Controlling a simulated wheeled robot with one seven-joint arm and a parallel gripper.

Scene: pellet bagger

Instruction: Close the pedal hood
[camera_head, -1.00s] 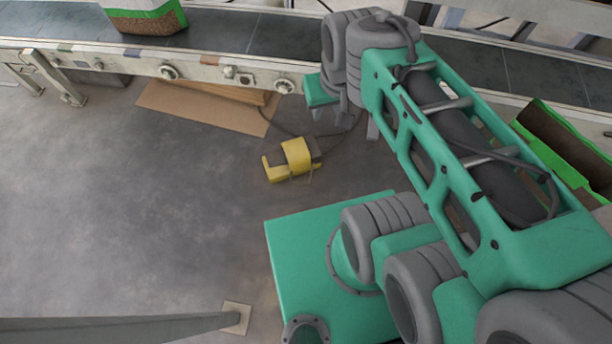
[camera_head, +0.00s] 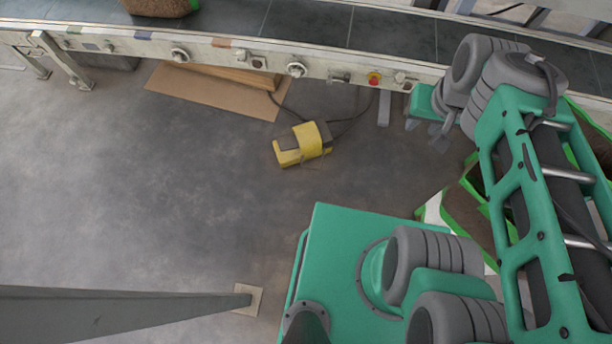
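The yellow foot pedal (camera_head: 312,140) lies on the grey floor, in front of the conveyor. Its yellow cover stands over the right part, and a dark recess shows at the left between low yellow sides. The hood's exact angle is too small to tell. My gripper (camera_head: 438,136) is at the end of my green and grey arm, to the right of the pedal and clear of it. It is small and partly hidden by the wrist, so its fingers cannot be read. Nothing is seen held in it.
The conveyor (camera_head: 220,49) runs across the back, with a red button (camera_head: 374,79) on its side rail. A brown sheet (camera_head: 215,91) lies under it. Green and white bags (camera_head: 450,208) lie right, beside my arm. A grey post's foot (camera_head: 247,298) is at lower left. Left floor is clear.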

